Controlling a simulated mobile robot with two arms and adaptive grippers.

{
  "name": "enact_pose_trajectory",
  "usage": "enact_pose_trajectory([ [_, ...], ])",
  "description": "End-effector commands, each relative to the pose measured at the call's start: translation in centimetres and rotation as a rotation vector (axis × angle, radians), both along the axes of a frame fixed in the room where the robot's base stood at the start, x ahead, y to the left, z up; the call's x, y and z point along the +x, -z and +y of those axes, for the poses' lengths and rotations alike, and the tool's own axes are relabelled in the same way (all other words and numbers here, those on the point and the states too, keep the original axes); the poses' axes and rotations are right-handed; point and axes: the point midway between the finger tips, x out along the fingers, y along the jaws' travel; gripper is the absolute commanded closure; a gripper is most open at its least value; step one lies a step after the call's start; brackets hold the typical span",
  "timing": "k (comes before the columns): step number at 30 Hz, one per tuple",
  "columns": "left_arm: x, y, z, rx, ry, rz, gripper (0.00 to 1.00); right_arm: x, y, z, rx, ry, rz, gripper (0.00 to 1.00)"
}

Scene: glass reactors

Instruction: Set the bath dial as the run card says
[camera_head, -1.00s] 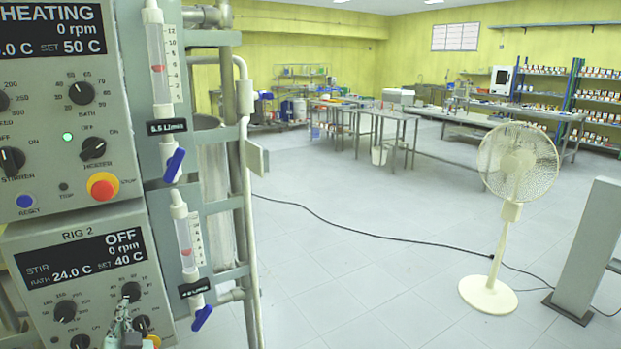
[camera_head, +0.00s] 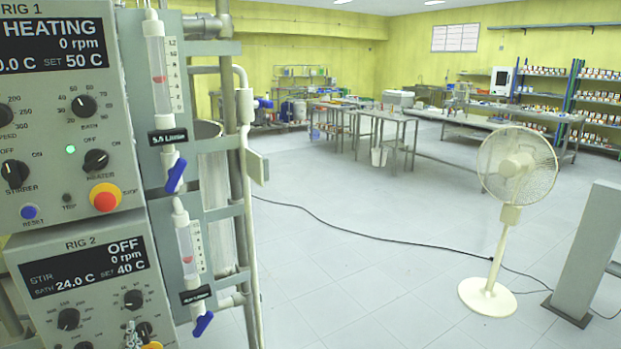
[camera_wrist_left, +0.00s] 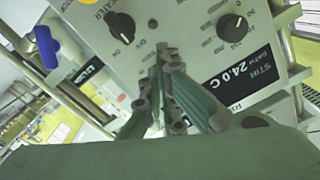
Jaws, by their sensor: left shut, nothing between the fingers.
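The Rig 2 panel (camera_head: 80,240) is at lower left in the head view. Its display reads OFF, 0 rpm, bath 24.0 C, set 40 C. Its upper right dial (camera_head: 134,299) matches the place of the BATH dial on the Rig 1 panel (camera_head: 60,140). My left gripper (camera_head: 131,328) is shut and empty just below that dial, in front of the panel's lower part. In the left wrist view, its closed fingertips (camera_wrist_left: 160,56) point at the panel between the heater knob (camera_wrist_left: 120,26) and the display (camera_wrist_left: 240,80); the bath dial is not clearly visible there. No run card is legible. My right gripper is not seen.
Rig 1's display reads HEATING, set 50 C, with its BATH dial (camera_head: 84,106) below. A red stop button (camera_head: 105,197) and blue valve handles (camera_head: 176,175) stick out nearby. A white fan (camera_head: 516,170) stands on open floor at right, with a cable across the floor.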

Motion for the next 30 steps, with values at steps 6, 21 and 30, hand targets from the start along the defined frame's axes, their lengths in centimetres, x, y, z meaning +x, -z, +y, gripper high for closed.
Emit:
enact_pose_trajectory([
  [6, 0.0, -0.1, -0.8, 0.007, 0.004, -0.003, 1.00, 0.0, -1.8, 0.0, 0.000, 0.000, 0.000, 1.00],
  [21, 4.5, 0.3, 1.8, 0.004, 0.002, -0.010, 1.00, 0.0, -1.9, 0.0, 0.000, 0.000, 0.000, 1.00],
  [30, 5.9, 0.1, 2.7, 0.005, 0.004, -0.009, 1.00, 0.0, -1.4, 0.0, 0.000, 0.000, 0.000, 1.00],
])
